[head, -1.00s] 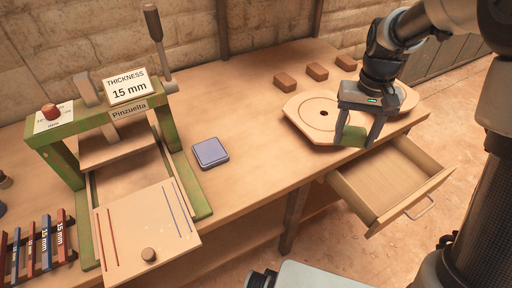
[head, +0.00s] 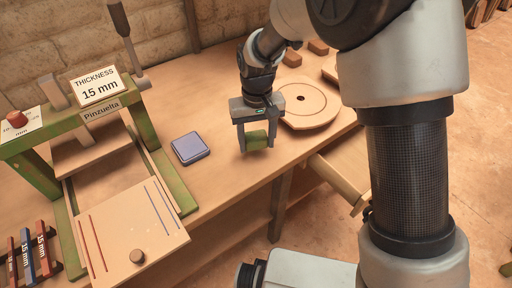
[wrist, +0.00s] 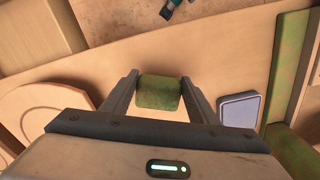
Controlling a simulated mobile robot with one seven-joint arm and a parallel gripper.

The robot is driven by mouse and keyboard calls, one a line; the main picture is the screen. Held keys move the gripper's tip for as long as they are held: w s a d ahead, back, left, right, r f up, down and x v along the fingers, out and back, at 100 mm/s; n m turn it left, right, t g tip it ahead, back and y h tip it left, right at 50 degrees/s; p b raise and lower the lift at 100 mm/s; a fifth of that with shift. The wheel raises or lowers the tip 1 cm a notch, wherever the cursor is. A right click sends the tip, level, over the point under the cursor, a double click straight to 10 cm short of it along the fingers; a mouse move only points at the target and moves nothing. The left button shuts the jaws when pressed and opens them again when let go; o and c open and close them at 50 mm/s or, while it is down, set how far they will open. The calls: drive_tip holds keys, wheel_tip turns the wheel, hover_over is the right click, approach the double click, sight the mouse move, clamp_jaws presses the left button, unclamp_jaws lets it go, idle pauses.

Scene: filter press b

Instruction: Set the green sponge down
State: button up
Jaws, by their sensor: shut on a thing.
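The green sponge (head: 256,139) is a small block between the two fingers of my gripper (head: 258,146). My gripper is shut on it and holds it near the front edge of the wooden workbench (head: 222,177), right of the blue pad. In the wrist view the sponge (wrist: 159,93) sits between the fingertips, with bench top around it. I cannot tell exactly how high it is above the bench.
The blue pad (head: 190,148) lies left of my gripper. The green-framed press (head: 150,130) stands further left. A round wooden board (head: 308,105) lies to the right, above an open drawer (head: 338,186). Small brown blocks (head: 318,47) lie at the back.

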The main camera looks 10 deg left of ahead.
sight(257, 150)
drive_tip(key=shift+f, duration=1.45)
drive_tip(key=shift+f, duration=0.1)
drive_tip(key=o, duration=1)
